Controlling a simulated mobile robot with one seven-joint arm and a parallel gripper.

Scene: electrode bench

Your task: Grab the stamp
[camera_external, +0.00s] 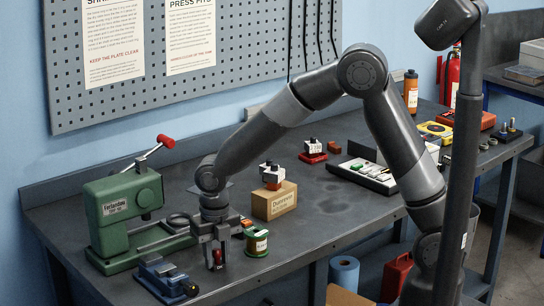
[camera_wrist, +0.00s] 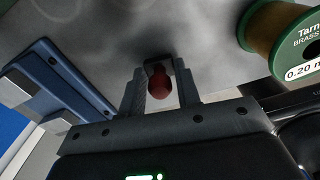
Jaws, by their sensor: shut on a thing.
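The stamp (camera_external: 217,257) shows as a small upright thing with a red rounded handle, at the front left of the dark bench. My gripper (camera_external: 216,264) points straight down over it and is shut on it, with a finger on either side. In the wrist view the red handle (camera_wrist: 159,82) sits between the two fingers of my gripper (camera_wrist: 160,74). The lower part of the stamp is largely hidden. I cannot tell whether it touches the bench.
A blue vise (camera_external: 158,277) stands close on the left, in front of a green press (camera_external: 128,208). A green-and-brown wire spool (camera_external: 257,242) stands close on the right. A cardboard box (camera_external: 274,203) with a small device on it is behind. Clear bench lies right of the spool.

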